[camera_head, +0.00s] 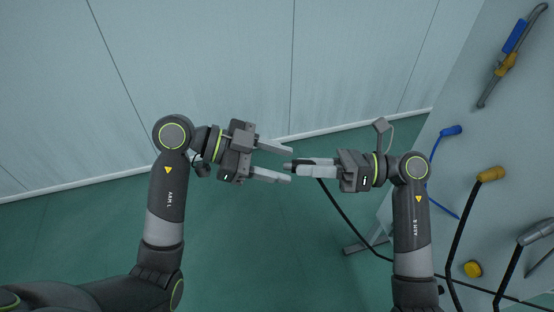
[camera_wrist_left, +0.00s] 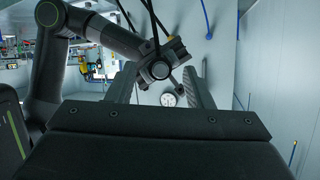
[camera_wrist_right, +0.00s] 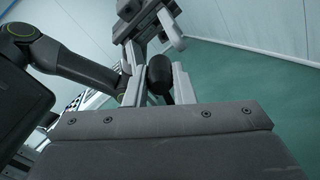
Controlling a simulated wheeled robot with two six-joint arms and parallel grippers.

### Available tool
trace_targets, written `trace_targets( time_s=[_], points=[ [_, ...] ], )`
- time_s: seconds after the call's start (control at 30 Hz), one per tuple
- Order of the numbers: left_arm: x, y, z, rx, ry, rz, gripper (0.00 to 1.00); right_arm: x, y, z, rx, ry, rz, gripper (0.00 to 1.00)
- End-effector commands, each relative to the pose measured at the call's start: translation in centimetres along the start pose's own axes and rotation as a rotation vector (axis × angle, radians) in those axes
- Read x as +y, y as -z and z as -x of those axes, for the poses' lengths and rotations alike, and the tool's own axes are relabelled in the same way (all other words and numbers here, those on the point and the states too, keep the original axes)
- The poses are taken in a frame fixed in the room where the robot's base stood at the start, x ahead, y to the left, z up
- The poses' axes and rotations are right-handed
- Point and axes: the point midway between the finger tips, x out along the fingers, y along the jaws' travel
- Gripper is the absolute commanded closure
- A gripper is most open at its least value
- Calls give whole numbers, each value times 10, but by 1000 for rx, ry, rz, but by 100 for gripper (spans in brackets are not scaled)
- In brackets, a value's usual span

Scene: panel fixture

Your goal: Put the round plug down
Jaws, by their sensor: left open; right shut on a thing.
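The round plug (camera_wrist_right: 159,70) is a dark cylinder between the fingers of my right gripper in the right wrist view. My right gripper (camera_head: 300,168) is shut on it in mid-air; in the head view the fingers hide most of it, and only a dark tip (camera_head: 287,165) shows. A black cable (camera_head: 338,207) hangs from there toward the lower right. My left gripper (camera_head: 288,164) is open and empty, its fingertips above and below the plug's tip, with no clear contact. In the left wrist view the plug's dark round end (camera_wrist_left: 160,70) faces the camera.
The grey panel (camera_head: 416,165) at the right carries a blue connector (camera_head: 451,131), a yellow connector (camera_head: 491,174), a grey connector (camera_head: 537,233), a yellow knob (camera_head: 473,269) and a blue-and-yellow tool (camera_head: 514,38). Green floor (camera_head: 265,245) is clear below the grippers; a pale wall (camera_head: 200,60) stands behind.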

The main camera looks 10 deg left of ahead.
Motion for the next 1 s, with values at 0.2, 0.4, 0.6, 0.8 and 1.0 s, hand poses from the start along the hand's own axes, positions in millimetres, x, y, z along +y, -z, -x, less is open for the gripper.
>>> trace_targets(
  time_s=[0.2, 0.4, 0.6, 0.8, 1.0],
  points=[
    [0, 0, -1, 0, 0, 1, 53, 0, 0, 0, 0, 0, 0, 100],
    [0, 0, -1, 0, 0, 1, 73, 0, 0, 0, 0, 0, 0, 100],
    [0, 0, 0, 0, 0, 0, 99, 0, 0, 0, 0, 0, 0, 100],
    [0, 0, 0, 0, 0, 0, 100, 0, 0, 0, 0, 0, 0, 52],
    [0, 0, 0, 0, 0, 0, 100, 0, 0, 0, 0, 0, 0, 52]
  ],
)
